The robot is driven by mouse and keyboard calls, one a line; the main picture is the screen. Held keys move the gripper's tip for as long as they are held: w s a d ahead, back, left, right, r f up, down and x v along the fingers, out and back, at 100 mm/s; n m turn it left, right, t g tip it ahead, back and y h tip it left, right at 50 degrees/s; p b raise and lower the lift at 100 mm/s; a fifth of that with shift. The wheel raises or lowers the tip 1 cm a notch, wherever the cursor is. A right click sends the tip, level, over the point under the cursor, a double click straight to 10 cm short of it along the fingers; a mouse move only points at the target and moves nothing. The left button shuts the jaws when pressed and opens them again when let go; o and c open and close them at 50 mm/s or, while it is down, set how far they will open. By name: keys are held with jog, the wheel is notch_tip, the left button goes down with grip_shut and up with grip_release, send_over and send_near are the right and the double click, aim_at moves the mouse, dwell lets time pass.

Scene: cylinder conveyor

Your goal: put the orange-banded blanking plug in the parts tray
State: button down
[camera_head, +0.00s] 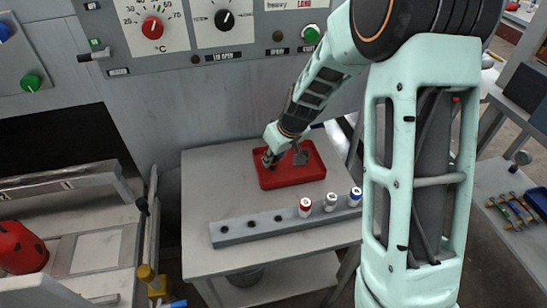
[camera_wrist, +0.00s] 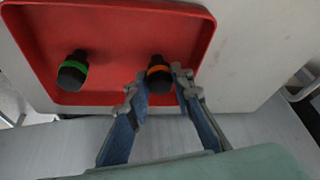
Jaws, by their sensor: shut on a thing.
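The orange-banded blanking plug (camera_wrist: 159,75) is a dark plug with an orange ring, between my fingertips in the wrist view. My gripper (camera_wrist: 161,86) is shut on it. The red parts tray (camera_wrist: 120,14) lies beneath the plug in that view; I cannot tell whether the plug touches its floor. In the head view my gripper (camera_head: 284,158) is over the tray (camera_head: 290,181), and the plug cannot be made out clearly there. A green-banded dark plug (camera_wrist: 73,71) is in the tray to the left, apart from my fingers.
The tray is on a grey table (camera_head: 206,178). Along its front lies a grey rack (camera_head: 232,233) with empty holes and a red-topped (camera_head: 305,207), a white-topped (camera_head: 331,202) and a blue-topped cylinder (camera_head: 355,197). A machine panel (camera_head: 230,90) stands behind. Table space left of the tray is clear.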

jog(key=c, duration=1.7)
grip_release()
jog(key=shift+f, duration=0.1)
jog(key=shift+r, duration=0.4)
jog(key=p+v, duration=0.1)
jog(key=v, duration=1)
jog(key=shift+s+d+r, duration=0.1)
jog(key=shift+s+r, duration=0.05)
jog(key=shift+r, duration=0.1)
